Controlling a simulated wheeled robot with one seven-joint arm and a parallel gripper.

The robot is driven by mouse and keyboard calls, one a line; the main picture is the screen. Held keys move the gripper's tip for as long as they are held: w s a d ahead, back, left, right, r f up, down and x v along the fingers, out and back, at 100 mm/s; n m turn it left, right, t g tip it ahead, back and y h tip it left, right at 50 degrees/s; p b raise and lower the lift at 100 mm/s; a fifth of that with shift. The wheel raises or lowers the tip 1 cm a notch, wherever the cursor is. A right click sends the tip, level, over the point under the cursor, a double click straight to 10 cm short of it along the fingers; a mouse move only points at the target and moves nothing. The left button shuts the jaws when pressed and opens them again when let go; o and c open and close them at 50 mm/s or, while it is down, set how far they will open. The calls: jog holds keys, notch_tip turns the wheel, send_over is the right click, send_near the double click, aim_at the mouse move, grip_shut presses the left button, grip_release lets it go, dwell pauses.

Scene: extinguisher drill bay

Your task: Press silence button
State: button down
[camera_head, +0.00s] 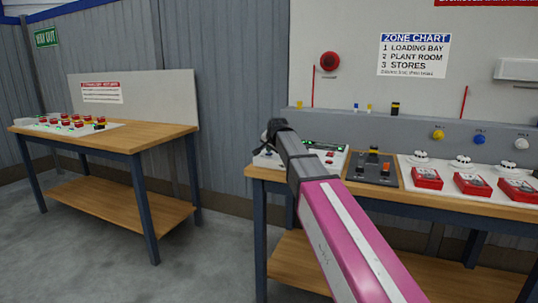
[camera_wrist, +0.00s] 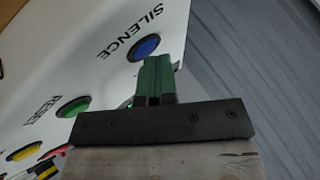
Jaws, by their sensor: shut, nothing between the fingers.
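The blue silence button (camera_wrist: 144,46) sits on a white panel (camera_wrist: 100,50) beside the printed word SILENCE. In the wrist view, my gripper (camera_wrist: 158,64) is shut and empty, with its green fingertips just below the blue button in the picture. I cannot tell whether they touch it. In the head view, my gripper (camera_head: 268,146) is over the left end of the right bench, at the panel (camera_head: 330,158). My arm hides part of the panel, and the blue button is not distinguishable there.
A green reset button (camera_wrist: 73,107) and a yellow button (camera_wrist: 25,151) lie farther along the panel. A dark control box (camera_head: 372,168) and red units (camera_head: 427,178) stand to the right on the bench (camera_head: 459,200). Another bench (camera_head: 130,142) stands left, across open floor.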

jog(key=shift+r, duration=0.85)
jog(key=shift+r, duration=2.5)
